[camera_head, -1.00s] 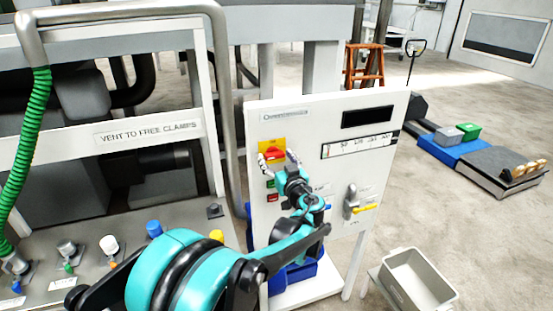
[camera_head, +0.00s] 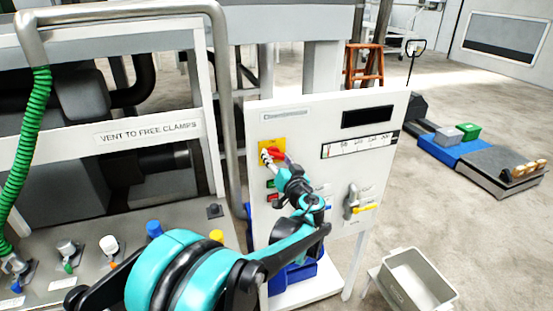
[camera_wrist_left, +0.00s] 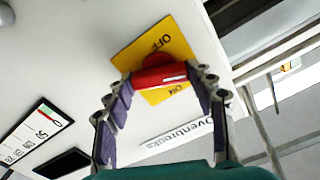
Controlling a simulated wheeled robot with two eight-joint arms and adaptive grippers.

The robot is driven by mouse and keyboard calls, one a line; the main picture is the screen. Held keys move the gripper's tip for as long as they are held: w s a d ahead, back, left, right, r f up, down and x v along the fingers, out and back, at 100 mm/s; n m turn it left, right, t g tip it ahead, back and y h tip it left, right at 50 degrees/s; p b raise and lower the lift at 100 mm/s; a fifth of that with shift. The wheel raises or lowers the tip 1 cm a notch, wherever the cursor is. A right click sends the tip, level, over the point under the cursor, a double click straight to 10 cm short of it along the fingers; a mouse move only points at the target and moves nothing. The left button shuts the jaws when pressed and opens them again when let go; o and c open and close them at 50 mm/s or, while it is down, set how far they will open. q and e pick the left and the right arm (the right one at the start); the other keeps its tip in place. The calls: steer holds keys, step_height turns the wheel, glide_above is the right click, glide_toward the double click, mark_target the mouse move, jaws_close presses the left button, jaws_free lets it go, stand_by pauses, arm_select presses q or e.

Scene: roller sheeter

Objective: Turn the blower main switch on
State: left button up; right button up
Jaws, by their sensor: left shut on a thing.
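The blower main switch is a red handle (camera_wrist_left: 160,76) on a yellow plate (camera_wrist_left: 130,58) marked OFF and ON. In the head view the red handle (camera_head: 277,154) and yellow plate (camera_head: 272,143) are near the upper left of the white control panel (camera_head: 300,130). My left gripper (camera_head: 271,156) is shut on the red handle. In the left wrist view its fingers (camera_wrist_left: 161,78) are on both ends of the handle, which lies across the plate between the OFF and ON words. My right gripper is not in view.
Green and red buttons (camera_head: 272,197) sit below the switch. A grey handle with a yellow lever (camera_head: 365,208) is at the panel's lower right. A grey bin (camera_head: 418,283) stands right of the panel, and a metal pipe (camera_head: 228,120) runs down on its left.

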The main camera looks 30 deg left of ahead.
arm_select(q)
steer(key=m, duration=1.3)
steer(key=shift+f+m, duration=0.1)
steer(key=shift+m, duration=0.3)
stand_by(0.3)
steer(key=o, duration=1.2)
steer(key=shift+c, duration=0.2)
steer(key=v, duration=1.2)
